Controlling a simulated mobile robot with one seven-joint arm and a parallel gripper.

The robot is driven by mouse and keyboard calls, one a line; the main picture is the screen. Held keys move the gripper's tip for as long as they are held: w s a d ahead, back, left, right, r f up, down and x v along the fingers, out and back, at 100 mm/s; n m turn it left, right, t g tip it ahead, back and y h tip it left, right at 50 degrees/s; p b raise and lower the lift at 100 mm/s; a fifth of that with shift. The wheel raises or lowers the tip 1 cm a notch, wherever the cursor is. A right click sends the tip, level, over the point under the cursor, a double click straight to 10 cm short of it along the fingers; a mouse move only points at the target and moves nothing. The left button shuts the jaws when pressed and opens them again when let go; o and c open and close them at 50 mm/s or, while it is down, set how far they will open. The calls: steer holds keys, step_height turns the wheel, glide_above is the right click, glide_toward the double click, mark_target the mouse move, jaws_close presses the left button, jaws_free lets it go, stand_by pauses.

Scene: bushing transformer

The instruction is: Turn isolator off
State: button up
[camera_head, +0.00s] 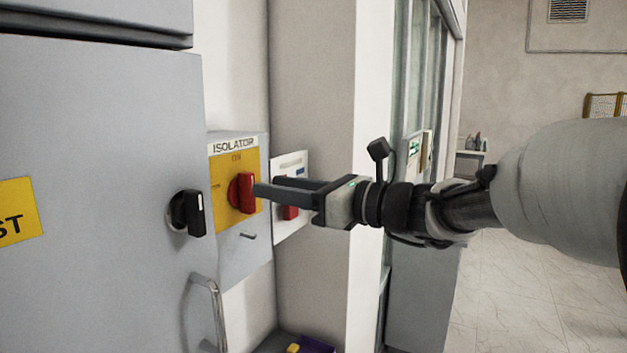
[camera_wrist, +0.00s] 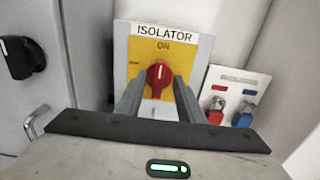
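The isolator box (camera_head: 240,262) is grey with a yellow plate and the label "ISOLATOR" above it. Its red rotary handle (camera_head: 243,193) stands about upright, its top toward the "ON" mark; the handle also shows in the wrist view (camera_wrist: 156,76). My gripper (camera_head: 262,189) reaches in from the right, its fingertips close to the handle. In the wrist view the fingers (camera_wrist: 156,96) are apart, one on each side of the handle's lower part. The gripper is open. I cannot tell whether a fingertip touches the handle.
A grey cabinet (camera_head: 95,120) with a black rotary handle (camera_head: 193,212) and a metal pull handle (camera_head: 213,310) stands left. A white panel with red and blue padlocks (camera_wrist: 233,97) is right of the isolator. A wall corner (camera_head: 370,120) stands behind my gripper.

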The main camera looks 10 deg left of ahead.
mark_target(246, 192)
steer(key=x, duration=0.5)
jaws_close()
